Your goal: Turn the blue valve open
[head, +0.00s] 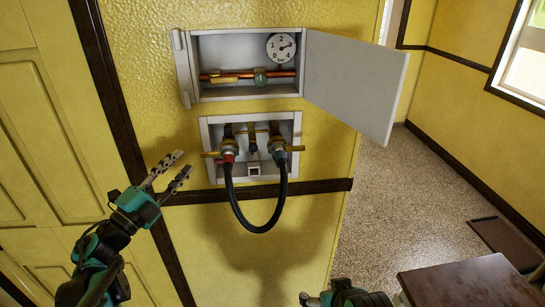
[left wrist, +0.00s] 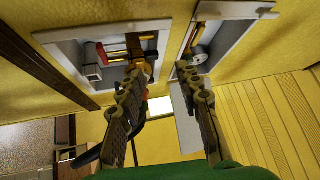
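The blue valve (head: 279,150) is on the right side of the lower wall box, with a brass lever handle pointing right. A red valve (head: 227,155) is at its left. A black hose (head: 262,228) loops down between them. My left gripper (head: 181,167) is open and empty, left of the lower box and apart from both valves. In the left wrist view its two fingers (left wrist: 160,72) are spread, with the wall boxes beyond; the blue valve cannot be made out there. Part of my right arm shows at the bottom edge; its fingers cannot be made out.
The upper wall box (head: 247,91) holds copper pipes and a round gauge (head: 281,47). Its grey door (head: 352,85) stands open to the right. A dark wooden table (head: 468,284) is at lower right.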

